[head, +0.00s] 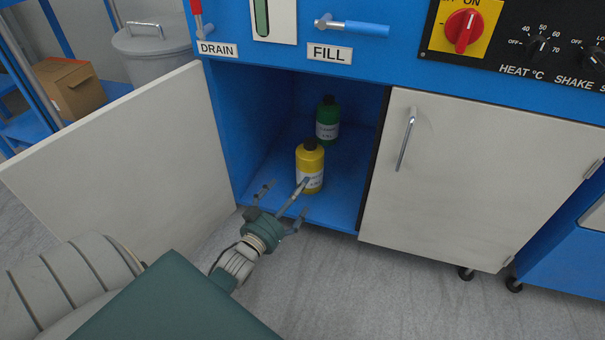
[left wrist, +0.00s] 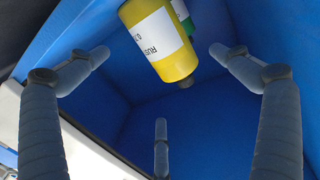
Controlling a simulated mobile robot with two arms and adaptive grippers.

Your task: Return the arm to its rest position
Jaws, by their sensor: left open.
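My left gripper (head: 286,199) is in front of the open cabinet, its fingers spread and empty. Its spread fingers also frame the left wrist view (left wrist: 160,78). A yellow bottle (head: 304,163) with a dark cap and white label stands upright inside the cabinet, just beyond the fingers. One finger overlaps its lower part in the head view. The yellow bottle also shows in the left wrist view (left wrist: 172,65), upside down, with no finger closed on it. A green bottle (head: 328,116) stands behind it, partly hidden. My right gripper is not in view.
The left cabinet door (head: 120,165) stands open beside my arm; the right door (head: 470,170) is shut. The blue cabinet floor (head: 340,205) lies below the bottles. A FILL valve handle (head: 355,28) is above the opening. A cardboard box (head: 68,88) sits on a shelf at left.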

